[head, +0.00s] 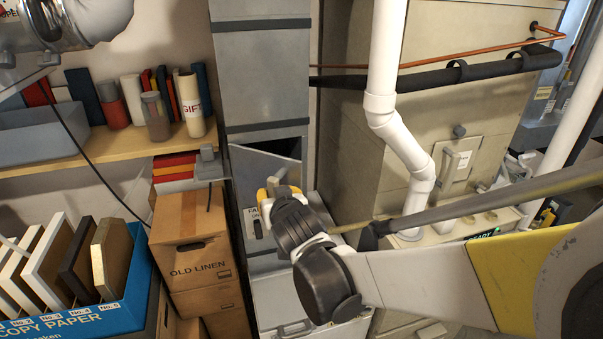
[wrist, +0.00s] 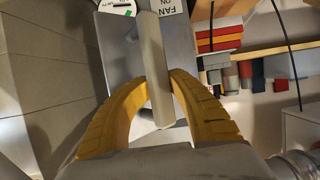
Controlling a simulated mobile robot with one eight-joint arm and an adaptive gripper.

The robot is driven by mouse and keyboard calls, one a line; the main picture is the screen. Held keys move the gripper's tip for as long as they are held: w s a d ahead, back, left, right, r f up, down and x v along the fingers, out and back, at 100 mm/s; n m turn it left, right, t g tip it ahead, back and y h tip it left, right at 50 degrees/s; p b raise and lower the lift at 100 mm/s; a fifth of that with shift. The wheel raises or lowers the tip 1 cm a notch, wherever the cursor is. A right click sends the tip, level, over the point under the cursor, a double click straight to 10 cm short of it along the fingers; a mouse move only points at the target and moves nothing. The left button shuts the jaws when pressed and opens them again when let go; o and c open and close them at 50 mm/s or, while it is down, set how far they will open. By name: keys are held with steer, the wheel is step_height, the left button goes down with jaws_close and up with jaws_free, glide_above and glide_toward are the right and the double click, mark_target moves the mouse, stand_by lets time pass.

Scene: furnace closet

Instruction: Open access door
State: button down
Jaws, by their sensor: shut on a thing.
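The grey access door (head: 262,165) is in the middle of the head view, set in the tall grey duct cabinet. It stands ajar, with a dark gap (head: 280,147) along its top. A white label starting "FA" (head: 252,214) is on its face; the wrist view reads "FAN ON" on a label (wrist: 172,8). My gripper (head: 270,190) is at the door.
A white pipe (head: 382,80) and the beige furnace cabinet (head: 450,110) stand to the right of the door. Cardboard boxes (head: 190,240), a blue box (head: 110,310) and a shelf (head: 130,148) of books and jars are close on the left.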

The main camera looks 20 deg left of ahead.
steer(key=s+a+m+t+h+b, duration=0.1)
steer(key=s+a+m+h, duration=0.7)
steer(key=a+h, duration=0.1)
steer(key=shift+s+a+f+t, duration=0.2)
steer(key=shift+s+a+t, duration=0.15)
steer(key=shift+a, duration=0.25)
